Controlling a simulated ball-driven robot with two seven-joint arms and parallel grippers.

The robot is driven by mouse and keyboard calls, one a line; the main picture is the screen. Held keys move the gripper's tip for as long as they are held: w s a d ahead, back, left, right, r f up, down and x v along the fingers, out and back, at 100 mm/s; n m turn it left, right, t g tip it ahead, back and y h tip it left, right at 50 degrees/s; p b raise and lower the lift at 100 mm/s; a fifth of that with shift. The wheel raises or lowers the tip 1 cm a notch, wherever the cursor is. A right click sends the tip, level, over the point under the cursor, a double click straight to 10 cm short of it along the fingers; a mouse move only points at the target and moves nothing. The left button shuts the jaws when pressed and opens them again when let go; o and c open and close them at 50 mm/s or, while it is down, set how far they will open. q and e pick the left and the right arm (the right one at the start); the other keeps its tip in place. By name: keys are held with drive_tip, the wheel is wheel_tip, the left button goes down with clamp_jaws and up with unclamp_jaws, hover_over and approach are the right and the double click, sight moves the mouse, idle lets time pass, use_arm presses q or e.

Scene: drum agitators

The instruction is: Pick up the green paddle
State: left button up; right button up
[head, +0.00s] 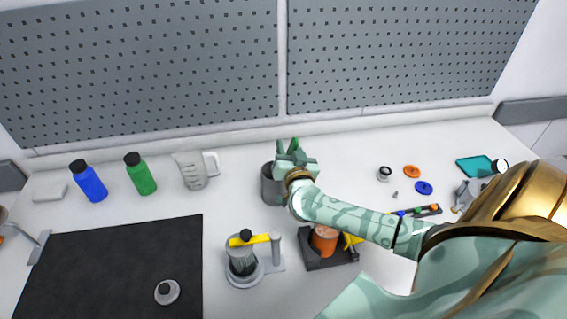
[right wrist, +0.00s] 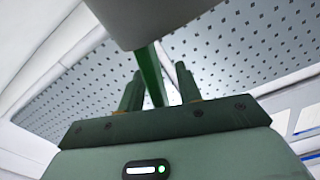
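The green paddle (right wrist: 152,78) shows in the right wrist view as a bright green strip, coming out of a grey container and reaching between my right fingers. In the head view a small green bit of it (head: 293,144) shows at my right gripper (head: 290,155). That gripper is above and right of the dark grey cup (head: 270,187). In the right wrist view the right gripper's (right wrist: 160,88) fingers stand apart on both sides of the strip, with a gap at the right finger. The paddle's lower part is hidden.
A jar with a yellow bar (head: 243,262) and an orange container in a dark holder (head: 325,240) stand in front. A measuring jug (head: 192,172), green bottle (head: 140,175) and blue bottle (head: 90,183) stand left. A black mat (head: 110,265) lies front left.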

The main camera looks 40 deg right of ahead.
drive_tip(key=shift+s+r, duration=0.1)
clamp_jaws()
